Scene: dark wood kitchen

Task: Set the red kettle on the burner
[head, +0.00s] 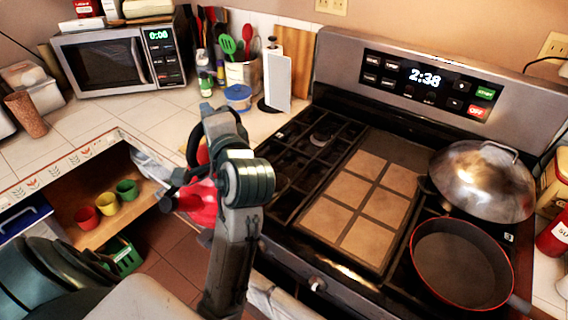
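The red kettle (198,205) shows in the head view left of the stove, partly hidden behind my arm. A dark curved piece above it looks like its handle. Whether it rests on the counter or hangs clear of it, I cannot tell. The arm in the middle, which I take for my right, rises from the bottom edge, and its wrist is in front of the kettle. Its fingers are hidden or blend with the kettle, so their grip is unclear. My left gripper is not in view. The stove (345,278) has black burner grates (285,170) left of a tiled griddle plate (372,190).
A red-rimmed pan (460,262) and a domed steel lid (484,182) occupy the stove's right side. A paper-towel holder (278,82), a blue-lidded tub (238,97) and a utensil crock (243,73) stand behind the kettle.

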